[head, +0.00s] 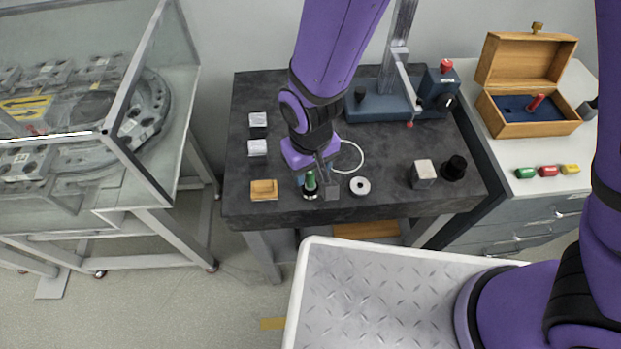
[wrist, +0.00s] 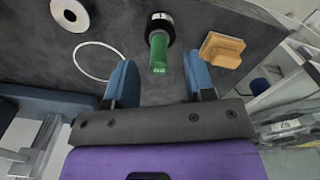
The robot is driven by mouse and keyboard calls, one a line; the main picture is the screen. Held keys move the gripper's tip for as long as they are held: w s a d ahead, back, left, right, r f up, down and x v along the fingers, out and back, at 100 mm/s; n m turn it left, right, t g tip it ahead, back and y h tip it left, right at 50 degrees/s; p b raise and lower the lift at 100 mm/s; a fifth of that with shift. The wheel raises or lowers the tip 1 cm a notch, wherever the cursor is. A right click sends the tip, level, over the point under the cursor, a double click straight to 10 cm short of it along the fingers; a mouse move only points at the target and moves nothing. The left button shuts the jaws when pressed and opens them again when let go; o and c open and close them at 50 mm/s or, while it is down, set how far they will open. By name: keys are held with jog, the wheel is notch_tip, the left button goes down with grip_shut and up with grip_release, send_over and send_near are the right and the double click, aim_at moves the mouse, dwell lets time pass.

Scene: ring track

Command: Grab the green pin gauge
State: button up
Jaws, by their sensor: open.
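The green pin gauge (head: 310,182) stands upright in a dark round base near the front edge of the dark table. In the wrist view the green pin gauge (wrist: 158,52) lies ahead of and between my fingers, with a marking on its end. My gripper (head: 318,180) is just above the table beside the gauge. In the wrist view my gripper (wrist: 160,80) is open, its two blue fingers apart with nothing held between them. In the head view the fingers are partly hidden by the wrist.
A wooden block (head: 264,190) sits left of the gauge, and a white-faced ring (head: 359,186) sits right. A white cable loop (head: 350,157) lies behind. A metal block (head: 422,174) and black cylinder (head: 454,168) stand farther right. An open wooden box (head: 530,112) holds a red-handled piece.

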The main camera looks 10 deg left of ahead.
aim_at(311, 178)
jog(key=shift+w+f, duration=0.15)
jog(key=shift+f, duration=1.8)
grip_shut()
